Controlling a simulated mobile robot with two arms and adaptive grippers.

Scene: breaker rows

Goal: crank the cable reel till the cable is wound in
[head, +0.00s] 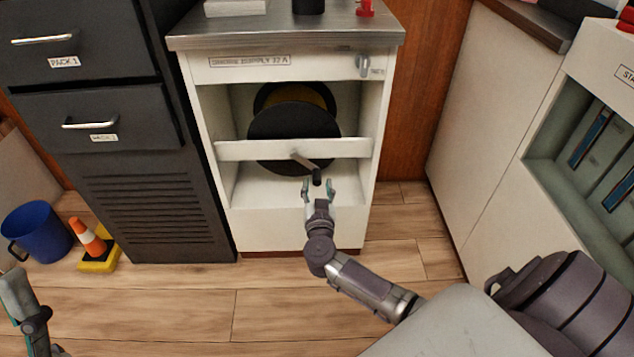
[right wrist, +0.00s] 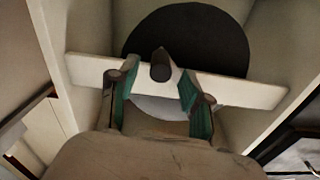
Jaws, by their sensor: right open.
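The cable reel (head: 285,130) sits inside an open white cabinet, with black round flanges and a yellowish wound band between them; a black flange also shows in the right wrist view (right wrist: 200,38). A white bar crosses in front of it. The crank (head: 303,160) is a grey arm at the bar, ending in a dark knob (head: 317,177) pointing toward me. My right gripper (head: 318,186) is open just below the knob. In the right wrist view the knob (right wrist: 160,66) stands between and beyond the open fingertips.
The white bar (head: 240,150) spans the cabinet opening. Dark drawers (head: 100,120) stand on the left and a pale cabinet (head: 490,110) on the right. A blue bucket (head: 36,234) and an orange cone (head: 87,237) are on the floor at left. The front floor is clear.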

